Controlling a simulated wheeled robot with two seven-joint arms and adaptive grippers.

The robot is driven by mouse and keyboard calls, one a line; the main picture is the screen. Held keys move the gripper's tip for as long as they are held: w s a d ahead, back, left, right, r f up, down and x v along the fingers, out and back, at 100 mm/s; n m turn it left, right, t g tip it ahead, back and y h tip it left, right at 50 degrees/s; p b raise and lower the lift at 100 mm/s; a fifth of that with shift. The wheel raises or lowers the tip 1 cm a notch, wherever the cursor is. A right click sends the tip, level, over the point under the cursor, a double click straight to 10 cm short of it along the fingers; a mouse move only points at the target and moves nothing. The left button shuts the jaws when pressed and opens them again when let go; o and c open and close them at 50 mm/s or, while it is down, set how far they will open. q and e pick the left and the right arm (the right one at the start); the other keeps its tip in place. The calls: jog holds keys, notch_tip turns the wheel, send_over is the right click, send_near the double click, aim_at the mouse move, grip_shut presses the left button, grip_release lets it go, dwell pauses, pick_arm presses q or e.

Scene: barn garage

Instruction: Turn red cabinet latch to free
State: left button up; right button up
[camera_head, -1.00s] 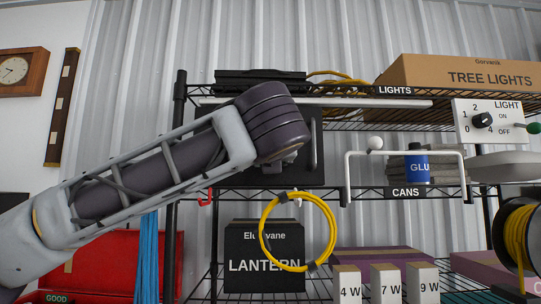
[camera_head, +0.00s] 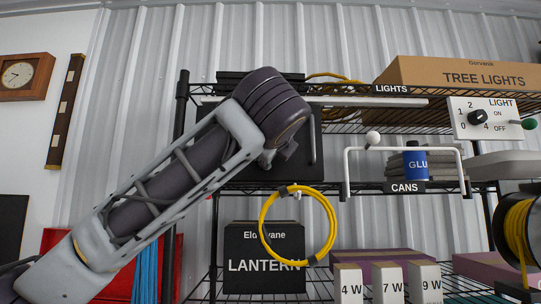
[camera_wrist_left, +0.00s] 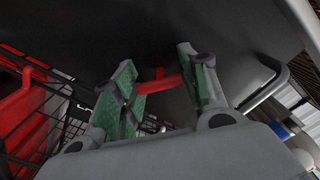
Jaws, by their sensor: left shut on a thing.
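A red latch (camera_wrist_left: 157,76) shows in the left wrist view against a dark cabinet front (camera_wrist_left: 200,25). My left gripper (camera_wrist_left: 163,88) has its green-padded fingers on both sides of the latch and is shut on it. The latch's red bar runs crosswise between the fingers, partly covered by them. In the head view, the dark cabinet (camera_head: 303,165) sits on the middle shelf, with a vertical handle at its right. My left wrist covers much of its front, and the latch and fingertips are hidden there. My right gripper is not in view.
A yellow cable coil (camera_head: 330,225) hangs below the cabinet, before a black lantern box (camera_head: 265,275). A white rail (camera_head: 405,150) and a blue glue bottle (camera_head: 416,163) are to the right. A red case (camera_head: 60,238) is at lower left.

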pick_arm(q)
jog(key=n+b, duration=0.1)
jog(key=n, duration=0.3)
jog(key=shift+f+b, duration=0.2)
jog(key=shift+b, duration=0.2)
jog(key=shift+r+n+b, duration=0.1)
jog(key=shift+n+b, duration=0.45)
jog(key=shift+n, duration=1.35)
jog(key=o, duration=1.2)
jog(key=shift+c, duration=0.2)
jog(key=shift+s+r, duration=0.1)
jog(key=s, duration=1.1)
jog(key=shift+s, duration=0.4)
